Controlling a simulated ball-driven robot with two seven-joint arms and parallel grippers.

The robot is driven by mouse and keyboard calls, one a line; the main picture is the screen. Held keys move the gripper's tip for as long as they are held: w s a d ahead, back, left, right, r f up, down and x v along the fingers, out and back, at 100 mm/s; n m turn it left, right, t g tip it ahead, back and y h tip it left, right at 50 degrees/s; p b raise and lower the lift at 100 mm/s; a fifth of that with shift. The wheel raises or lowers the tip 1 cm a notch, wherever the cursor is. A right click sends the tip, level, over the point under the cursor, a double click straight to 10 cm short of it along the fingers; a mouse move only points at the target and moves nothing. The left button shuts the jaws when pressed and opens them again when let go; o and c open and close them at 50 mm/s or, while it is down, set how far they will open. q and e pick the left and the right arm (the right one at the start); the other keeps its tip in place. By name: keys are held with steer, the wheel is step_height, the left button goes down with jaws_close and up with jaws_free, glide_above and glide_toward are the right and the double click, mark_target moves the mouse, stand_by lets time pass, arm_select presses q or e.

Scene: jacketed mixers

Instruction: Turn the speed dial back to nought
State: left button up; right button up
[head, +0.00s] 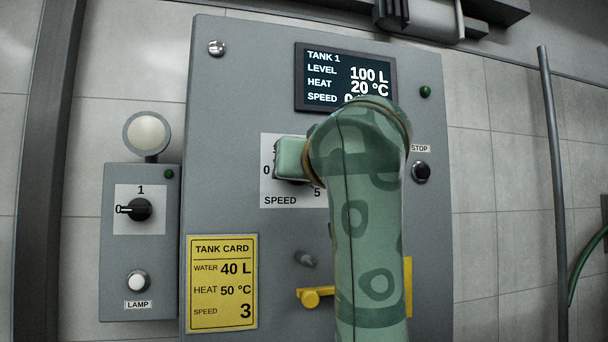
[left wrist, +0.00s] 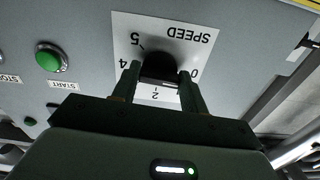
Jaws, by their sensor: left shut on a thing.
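The speed dial is a black knob (left wrist: 158,68) on a white scale plate marked SPEED (left wrist: 180,20), upside down in the left wrist view. My left gripper (left wrist: 159,82) has one finger on each side of the knob and is shut on it. In the head view my left gripper (head: 291,158) and green arm cover the knob and much of the plate (head: 270,200); the 0 and 5 marks show. I cannot tell where the pointer stands. The tank display (head: 345,78) reads level 100 L, heat 20 °C; its speed figure is partly hidden by my arm. My right gripper is not in view.
A yellow tank card (head: 222,284) lists water 40 L, heat 50 °C, speed 3. A lamp box (head: 140,265) with its own dial stands at left. A stop button (head: 421,172) is right of my arm. A yellow handle (head: 311,298) sits below. A green start button (left wrist: 48,60) shows near the plate.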

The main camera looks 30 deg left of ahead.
arm_select(q)
steer(key=shift+n, duration=0.6)
steer(key=o, duration=1)
steer(key=shift+w, duration=0.1)
steer(key=p+v, duration=0.1)
steer(key=v, duration=1.5)
steer(key=shift+d, duration=0.1)
steer(key=shift+f, duration=0.1)
